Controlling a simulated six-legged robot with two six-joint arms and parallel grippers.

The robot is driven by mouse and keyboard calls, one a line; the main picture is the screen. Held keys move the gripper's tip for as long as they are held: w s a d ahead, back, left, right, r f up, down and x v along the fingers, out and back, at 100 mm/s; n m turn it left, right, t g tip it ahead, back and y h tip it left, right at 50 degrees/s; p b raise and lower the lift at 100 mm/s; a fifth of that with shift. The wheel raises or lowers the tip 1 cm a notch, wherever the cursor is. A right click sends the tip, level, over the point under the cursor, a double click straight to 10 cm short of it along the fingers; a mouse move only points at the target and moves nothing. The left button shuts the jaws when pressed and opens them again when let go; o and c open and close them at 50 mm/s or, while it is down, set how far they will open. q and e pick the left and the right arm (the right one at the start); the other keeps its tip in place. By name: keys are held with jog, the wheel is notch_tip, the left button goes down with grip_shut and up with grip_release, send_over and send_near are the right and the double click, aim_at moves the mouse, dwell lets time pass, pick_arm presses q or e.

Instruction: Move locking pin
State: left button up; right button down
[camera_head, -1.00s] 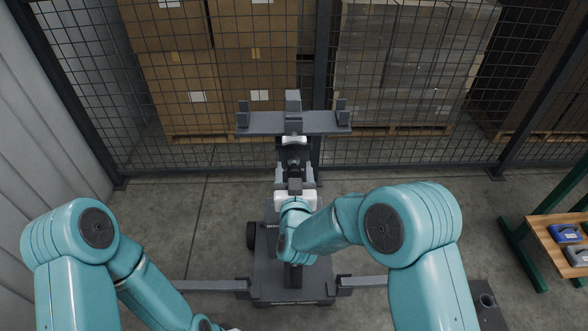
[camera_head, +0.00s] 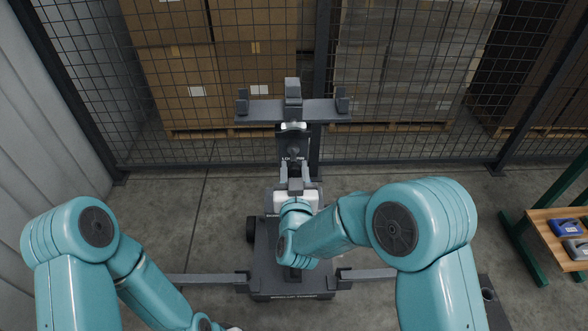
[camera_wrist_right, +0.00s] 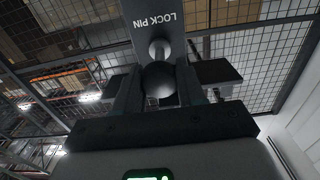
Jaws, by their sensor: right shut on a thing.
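The locking pin (camera_wrist_right: 159,78) shows in the right wrist view as a dark round knob, with a pale round shaft or collar behind it, below the "LOCK PIN" lettering on a grey plate (camera_wrist_right: 150,15). My right gripper (camera_wrist_right: 160,92) is shut on the knob, with a finger on each side. In the head view my right gripper (camera_head: 295,176) is at the upright of a dark wheeled stand (camera_head: 262,275), below the lettered plate (camera_head: 293,140). My right forearm hides part of the stand. My left arm is at lower left; its gripper is outside the view.
The stand carries a wide crossbar (camera_head: 265,112) with upright end stops above my right gripper. Boxes on pallets (camera_head: 180,95) stand behind a mesh fence. A wooden-topped bench (camera_head: 555,232) with blue and grey items is at right. Floor left of the stand is clear.

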pick_arm(q)
jog(key=shift+s, duration=0.1)
pick_arm(e)
jog(key=c, duration=0.8)
grip_release()
jog(key=shift+r, duration=0.1)
jog(key=shift+c, duration=0.2)
jog(key=shift+o, duration=0.9)
jog(key=shift+s+r, duration=0.15)
jog(key=shift+s, duration=0.1)
jog(key=shift+w+f, duration=0.2)
jog(key=shift+w, duration=0.05)
jog(key=shift+s+f, duration=0.1)
jog(key=shift+s, duration=0.15)
pick_arm(q)
notch_tip(320, 180, down, 4)
jog(key=b, duration=0.4)
jog(key=shift+f, duration=0.1)
pick_arm(e)
jog(key=s, duration=1.6)
jog(key=shift+r, duration=0.2)
jog(key=shift+s, duration=0.1)
